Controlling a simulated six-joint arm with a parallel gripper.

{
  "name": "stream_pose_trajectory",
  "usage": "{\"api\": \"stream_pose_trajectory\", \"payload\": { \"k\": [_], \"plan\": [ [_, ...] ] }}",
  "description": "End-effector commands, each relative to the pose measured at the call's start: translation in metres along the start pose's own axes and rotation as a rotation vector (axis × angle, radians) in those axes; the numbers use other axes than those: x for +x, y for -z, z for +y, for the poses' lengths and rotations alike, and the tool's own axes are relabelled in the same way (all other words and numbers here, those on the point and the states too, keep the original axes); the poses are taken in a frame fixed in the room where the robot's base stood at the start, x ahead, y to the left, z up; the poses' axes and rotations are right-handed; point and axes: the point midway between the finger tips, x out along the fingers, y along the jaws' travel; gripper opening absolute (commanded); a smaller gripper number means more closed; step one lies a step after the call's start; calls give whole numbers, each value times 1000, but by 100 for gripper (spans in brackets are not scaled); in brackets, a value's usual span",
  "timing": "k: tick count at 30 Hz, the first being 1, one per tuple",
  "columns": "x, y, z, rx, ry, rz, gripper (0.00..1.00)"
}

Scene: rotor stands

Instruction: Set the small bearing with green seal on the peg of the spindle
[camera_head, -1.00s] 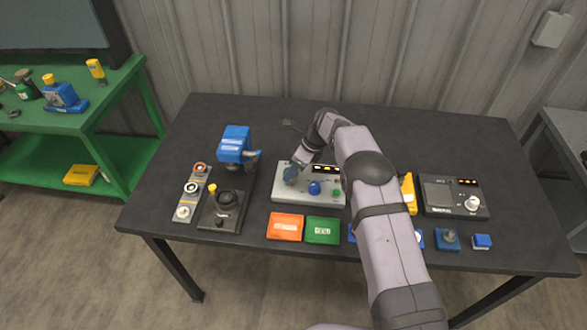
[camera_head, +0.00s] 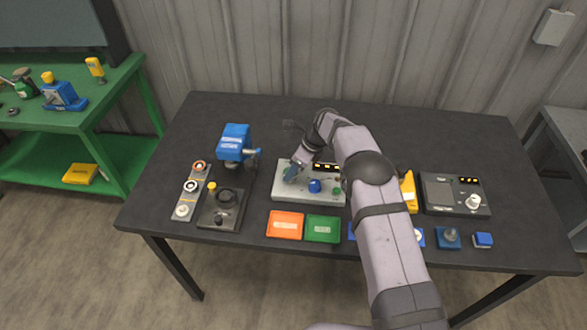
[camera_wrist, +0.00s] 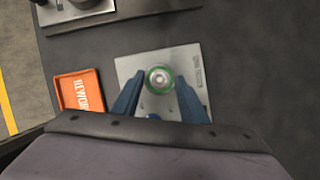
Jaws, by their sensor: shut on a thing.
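My gripper (camera_wrist: 159,82) is shut on the small bearing with green seal (camera_wrist: 149,78), a ring with a green rim and a pale metal middle, seen from above between the two blue fingertips. In the head view my gripper (camera_head: 291,174) is over the left part of a light grey box (camera_head: 290,196), and the bearing cannot be made out there. A pale spot shows in the bearing's bore; I cannot tell whether it is a peg. I cannot tell for certain which part is the spindle, and the bearing and fingers cover what lies under them.
The grey box has a blue knob (camera_head: 315,186) and a green button. An orange tray (camera_head: 285,225) and a green tray (camera_head: 322,229) lie in front. A black stand (camera_head: 218,211), a blue-topped device (camera_head: 234,143) and a strip with several rings (camera_head: 191,187) stand left.

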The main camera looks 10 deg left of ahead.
Motion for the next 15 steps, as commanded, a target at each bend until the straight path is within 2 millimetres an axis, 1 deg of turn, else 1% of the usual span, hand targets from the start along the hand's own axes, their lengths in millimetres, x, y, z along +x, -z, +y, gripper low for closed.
{"api": "stream_pose_trajectory", "payload": {
  "k": [15],
  "plan": [
    [4, 1, 0, 0, 1, -1, 15]
  ]
}}
